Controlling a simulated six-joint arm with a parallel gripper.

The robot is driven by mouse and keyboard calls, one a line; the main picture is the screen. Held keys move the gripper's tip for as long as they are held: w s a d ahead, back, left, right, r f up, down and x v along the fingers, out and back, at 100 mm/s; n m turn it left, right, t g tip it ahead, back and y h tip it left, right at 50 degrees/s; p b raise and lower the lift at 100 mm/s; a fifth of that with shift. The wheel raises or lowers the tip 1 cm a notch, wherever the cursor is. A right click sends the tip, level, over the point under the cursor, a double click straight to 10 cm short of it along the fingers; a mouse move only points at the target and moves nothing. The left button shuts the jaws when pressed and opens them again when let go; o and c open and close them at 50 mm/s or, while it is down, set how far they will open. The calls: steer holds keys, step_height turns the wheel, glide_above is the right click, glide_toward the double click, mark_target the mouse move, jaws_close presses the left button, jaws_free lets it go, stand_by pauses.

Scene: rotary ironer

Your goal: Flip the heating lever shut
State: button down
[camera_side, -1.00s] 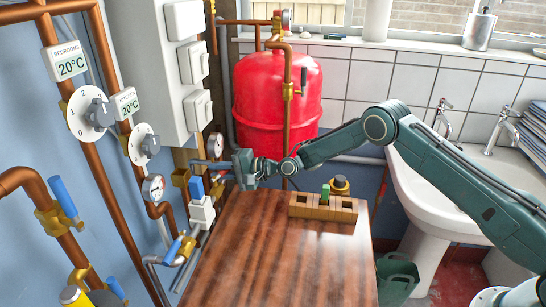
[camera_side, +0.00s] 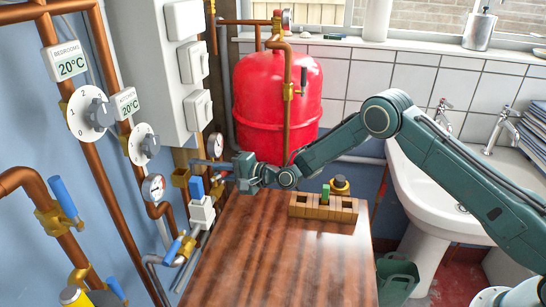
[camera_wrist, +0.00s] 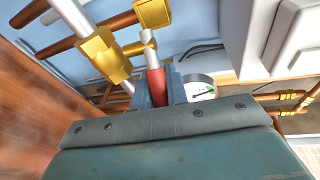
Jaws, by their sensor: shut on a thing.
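The lever (camera_wrist: 155,85) has a red sleeve and a pale metal rod in the wrist view. It stands between the blue-grey fingers of my gripper (camera_wrist: 158,92), which is shut on the red sleeve. The rod points towards a brass fitting (camera_wrist: 152,12) at the top of the picture; I cannot tell how they join. In the side view my gripper (camera_side: 228,174) is at the pipework on the left wall, just beyond the wooden top's far left corner. There the lever is mostly hidden by the gripper or too small to make out.
A brass valve (camera_wrist: 100,55) and a pressure gauge (camera_wrist: 200,88) are close to the fingers. A white valve box with a blue top (camera_side: 202,212) is below left of the gripper. The wooden top (camera_side: 285,255) carries a slotted block (camera_side: 322,208). A red tank (camera_side: 276,105) stands behind.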

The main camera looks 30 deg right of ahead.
steer(key=shift+s+d+m+t+h, duration=0.1)
steer(key=shift+s+m+t+h, duration=0.2)
steer(key=shift+m+h, duration=0.4)
steer(key=shift+s+d+m+t+h, duration=0.15)
steer(key=shift+m+t+h, duration=0.35)
steer(key=shift+h, duration=0.4)
steer(key=shift+s+m+t+h, duration=0.2)
steer(key=shift+m+t+h, duration=0.1)
steer(key=shift+m+h, duration=0.4)
steer(key=shift+s+m+t+h, duration=0.15)
steer(key=shift+s+m+h, duration=0.15)
steer(key=shift+m+h, duration=0.75)
steer(key=shift+s+m+t+h, duration=0.15)
steer(key=shift+s+m+h, duration=0.3)
steer(key=shift+h, duration=1)
steer(key=shift+s+d+m+h, duration=0.1)
steer(key=shift+m+h, duration=0.6)
steer(key=shift+h, duration=0.1)
steer(key=c, duration=1.7)
jaws_free()
steer(key=shift+s, duration=0.15)
steer(key=shift+v, duration=6.75)
steer(key=shift+r, duration=0.15)
